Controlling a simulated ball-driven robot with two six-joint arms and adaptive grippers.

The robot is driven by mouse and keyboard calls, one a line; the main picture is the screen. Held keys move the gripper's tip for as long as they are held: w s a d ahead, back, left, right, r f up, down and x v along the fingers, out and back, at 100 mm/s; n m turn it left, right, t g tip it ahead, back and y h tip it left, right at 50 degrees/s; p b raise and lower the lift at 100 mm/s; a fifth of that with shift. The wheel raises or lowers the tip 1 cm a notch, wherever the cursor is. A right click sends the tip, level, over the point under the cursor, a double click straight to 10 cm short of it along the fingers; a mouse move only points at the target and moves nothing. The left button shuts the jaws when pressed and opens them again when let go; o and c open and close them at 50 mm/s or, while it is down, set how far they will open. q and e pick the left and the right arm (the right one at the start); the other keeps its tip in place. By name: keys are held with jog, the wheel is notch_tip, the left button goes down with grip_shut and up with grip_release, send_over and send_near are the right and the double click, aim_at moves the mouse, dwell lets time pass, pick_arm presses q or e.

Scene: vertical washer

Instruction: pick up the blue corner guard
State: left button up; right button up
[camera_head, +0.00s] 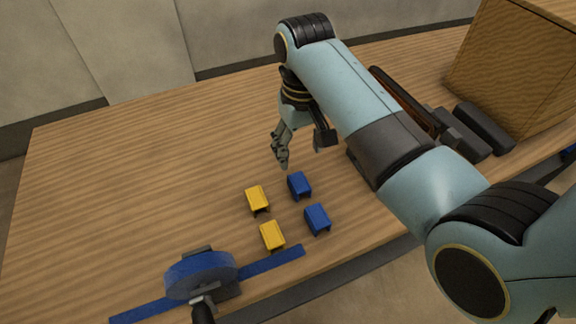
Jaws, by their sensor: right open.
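Two blue corner guards lie on the wooden table: a farther one (299,185) and a nearer one (317,219). Two yellow corner guards, one farther (257,199) and one nearer (272,235), lie just to their left. My right gripper (283,160) is open and empty, pointing down above the table, just beyond the farther blue guard. It appears apart from all the guards. My left gripper is not in view.
A blue strap tensioner with a roll (200,274) lies at the table's front left. A wooden box (519,65) and dark tools (458,133) are at the right, partly behind my right arm. The left of the wooden table (120,170) is clear.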

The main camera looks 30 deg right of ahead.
aim_at(298, 180)
notch_tip(298, 180, down, 2)
jog(key=shift+w+f, duration=0.1)
jog(key=shift+f, duration=0.05)
notch_tip(298, 180, down, 2)
jog(key=shift+f, duration=0.85)
notch_tip(298, 180, down, 5)
jog(key=shift+r, duration=0.15)
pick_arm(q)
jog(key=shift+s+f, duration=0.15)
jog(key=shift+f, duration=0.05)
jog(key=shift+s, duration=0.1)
pick_arm(e)
jog(key=shift+s, duration=0.2)
jog(key=shift+c, duration=0.2)
jog(key=c, duration=0.4)
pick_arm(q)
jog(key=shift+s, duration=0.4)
pick_arm(e)
jog(key=c, duration=0.5)
